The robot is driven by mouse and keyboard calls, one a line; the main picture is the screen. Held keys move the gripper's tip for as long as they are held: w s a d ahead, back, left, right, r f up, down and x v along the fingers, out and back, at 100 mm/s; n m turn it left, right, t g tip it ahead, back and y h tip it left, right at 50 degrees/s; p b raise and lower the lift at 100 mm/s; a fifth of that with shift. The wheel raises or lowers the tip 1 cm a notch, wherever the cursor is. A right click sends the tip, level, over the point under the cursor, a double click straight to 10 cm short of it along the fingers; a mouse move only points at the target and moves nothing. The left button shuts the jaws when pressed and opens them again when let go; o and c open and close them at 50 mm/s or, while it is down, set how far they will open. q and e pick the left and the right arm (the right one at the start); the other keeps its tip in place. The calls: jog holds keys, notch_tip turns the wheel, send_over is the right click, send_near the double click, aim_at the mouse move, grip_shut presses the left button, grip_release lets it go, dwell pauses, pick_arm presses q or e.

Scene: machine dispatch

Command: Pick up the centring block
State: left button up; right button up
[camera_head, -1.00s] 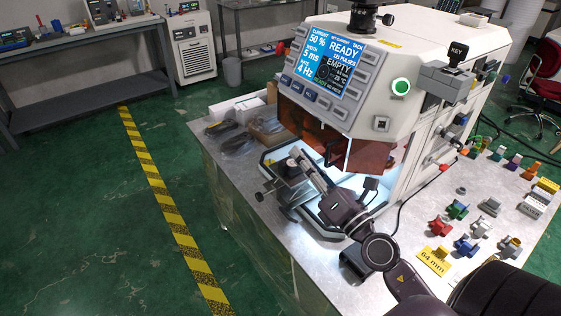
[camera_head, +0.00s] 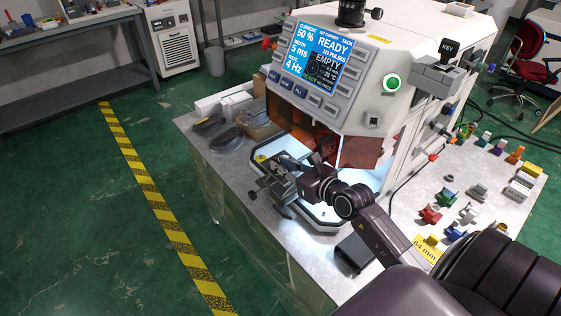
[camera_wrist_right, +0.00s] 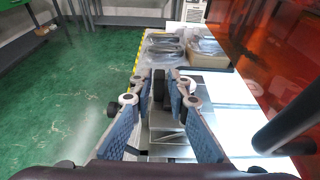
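My right gripper (camera_head: 282,174) reaches in from the right to a small metal fixture (camera_head: 272,194) at the front of the machine's lit work bay. In the right wrist view its two blue-padded fingers (camera_wrist_right: 160,84) are apart. A narrow dark upright part (camera_wrist_right: 158,92) shows between the fingertips, with a grey metal block (camera_wrist_right: 166,122) lower between the fingers. I cannot tell whether the pads touch either, or which part is the centring block. The fingers hide part of the fixture. My left gripper is not in view.
The white machine (camera_head: 400,45) with its orange shield (camera_head: 355,152) stands close behind the gripper. Several small coloured parts (camera_head: 430,214) lie on the bench at right, by a yellow 64 mm label (camera_head: 427,250). Bagged items (camera_head: 225,135) and a cardboard box (camera_head: 255,118) lie behind the fixture.

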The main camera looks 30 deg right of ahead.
jog(key=shift+x, duration=0.8)
jog(key=shift+f, duration=0.1)
grip_shut()
